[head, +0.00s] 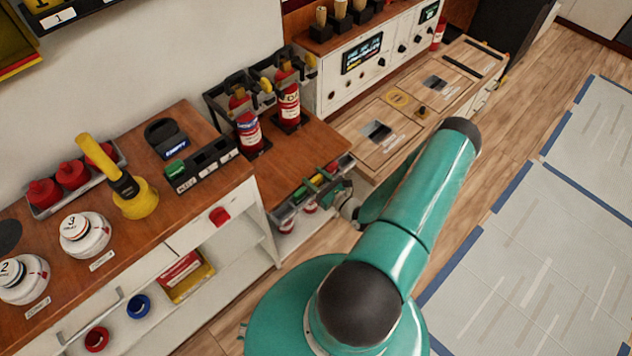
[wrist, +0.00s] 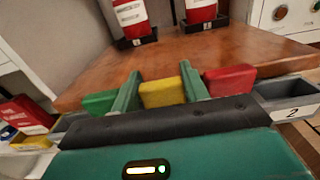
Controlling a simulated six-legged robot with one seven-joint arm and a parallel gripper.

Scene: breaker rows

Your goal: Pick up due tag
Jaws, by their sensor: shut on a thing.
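My gripper (wrist: 162,88) shows in the wrist view with its two green fingers on either side of a yellow tag block (wrist: 163,95), and it is shut on it. No writing on the yellow block is readable, so I cannot confirm that it is the due tag. A green block (wrist: 99,103) is just left of the fingers and a red block (wrist: 231,80) just right. In the head view my gripper (head: 318,185) is at the front edge of the low wooden counter, over a narrow tray; the yellow block cannot be made out there.
The tray's grey end compartment (wrist: 288,92) is labelled 2. Red extinguishers (head: 249,132) stand in holders on the wooden counter (head: 305,150) behind my gripper. A black slotted rack (head: 205,166) with a green block (head: 176,169) is on the left cabinet.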

